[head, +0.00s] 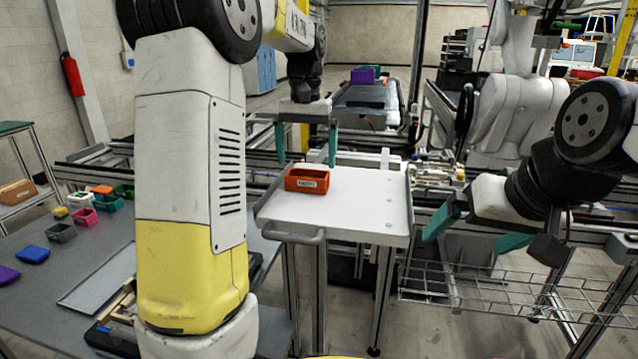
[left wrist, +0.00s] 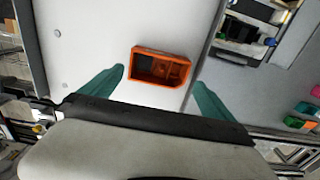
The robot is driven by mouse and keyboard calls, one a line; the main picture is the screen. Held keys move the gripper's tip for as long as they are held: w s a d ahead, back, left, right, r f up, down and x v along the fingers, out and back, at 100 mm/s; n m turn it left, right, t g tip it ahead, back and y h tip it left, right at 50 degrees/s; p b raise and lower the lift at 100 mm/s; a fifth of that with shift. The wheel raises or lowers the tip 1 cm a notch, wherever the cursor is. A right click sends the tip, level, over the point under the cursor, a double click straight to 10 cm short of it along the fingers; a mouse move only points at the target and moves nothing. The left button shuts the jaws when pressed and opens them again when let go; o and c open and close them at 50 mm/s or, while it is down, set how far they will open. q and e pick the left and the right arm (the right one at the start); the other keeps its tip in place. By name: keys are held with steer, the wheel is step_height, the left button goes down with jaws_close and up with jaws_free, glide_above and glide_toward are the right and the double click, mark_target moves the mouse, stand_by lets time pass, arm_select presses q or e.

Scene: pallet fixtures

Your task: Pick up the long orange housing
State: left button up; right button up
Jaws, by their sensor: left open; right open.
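In the left wrist view the housing (left wrist: 161,67) lies ahead of and between the fingertips. My left gripper (head: 306,148) is open, its teal fingers pointing down above and just behind the housing, apart from it. It also shows in the left wrist view (left wrist: 160,80). My right gripper (head: 468,232) is open and empty, right of the tray table.
A grey table (head: 100,268) on the left holds several coloured housings, including a blue one (head: 33,254) and a pink one (head: 84,217). A wire rack (head: 490,292) stands at the lower right. The tray table has a raised rim, and its right part is clear.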

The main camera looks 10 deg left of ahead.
mark_target(307, 173)
arm_select(q)
steer(key=f, duration=0.5)
steer(key=shift+s+d, duration=0.15)
steer(key=shift+s, duration=0.05)
steer(key=c, duration=1.2)
steer(key=shift+r, duration=0.1)
